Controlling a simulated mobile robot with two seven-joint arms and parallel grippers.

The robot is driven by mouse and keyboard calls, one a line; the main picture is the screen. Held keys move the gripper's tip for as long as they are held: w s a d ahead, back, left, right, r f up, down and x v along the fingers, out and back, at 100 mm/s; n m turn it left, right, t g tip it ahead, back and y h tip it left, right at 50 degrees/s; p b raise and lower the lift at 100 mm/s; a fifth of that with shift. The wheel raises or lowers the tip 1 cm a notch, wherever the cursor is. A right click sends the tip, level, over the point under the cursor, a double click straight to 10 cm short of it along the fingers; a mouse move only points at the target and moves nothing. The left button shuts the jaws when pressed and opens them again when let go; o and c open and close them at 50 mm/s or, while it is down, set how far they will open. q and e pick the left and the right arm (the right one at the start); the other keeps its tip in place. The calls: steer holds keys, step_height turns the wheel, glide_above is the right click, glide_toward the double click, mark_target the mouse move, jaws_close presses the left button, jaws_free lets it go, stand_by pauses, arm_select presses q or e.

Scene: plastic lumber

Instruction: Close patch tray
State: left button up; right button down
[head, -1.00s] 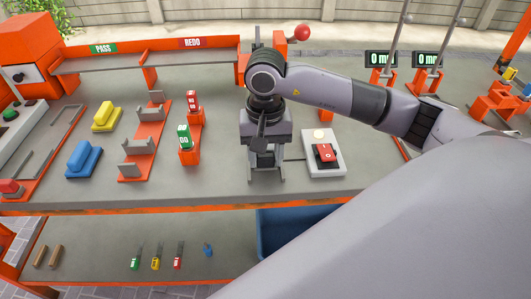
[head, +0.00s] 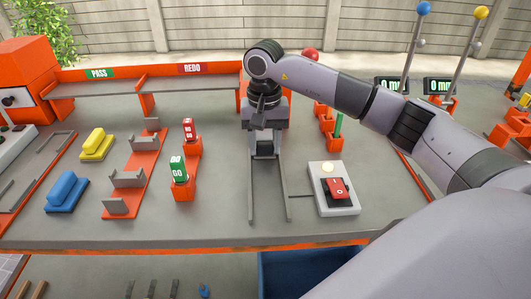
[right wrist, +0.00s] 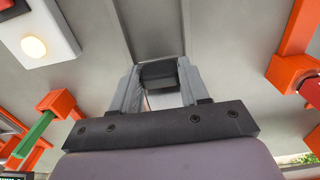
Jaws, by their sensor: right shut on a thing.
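Two thin grey rails (head: 252,200) run front to back on the bench, in the middle of the head view, with bare bench between them. My right gripper (head: 264,152) is low over their far end, pointing down. In the right wrist view its two grey fingers are shut on a dark block (right wrist: 158,74), which looks like the patch tray's handle. The rest of the tray is mostly hidden by the gripper, so I cannot tell how far in it is. My left gripper is not in view.
A white switch box (head: 335,205) with a red rocker and a cream lamp stands right of the rails. Left are the green GO block (head: 178,170), an orange rack (head: 133,190), and yellow (head: 97,145) and blue (head: 67,194) blocks. A shelf (head: 190,82) spans the back.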

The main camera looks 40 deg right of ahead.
steer(key=shift+w+d+r, duration=0.15)
steer(key=shift+w, duration=0.05)
steer(key=c, duration=0.6)
jaws_free()
steer(key=shift+r, duration=0.1)
step_height(320, 180, up, 7)
steer(key=shift+f, duration=0.1)
steer(key=shift+a, duration=0.2)
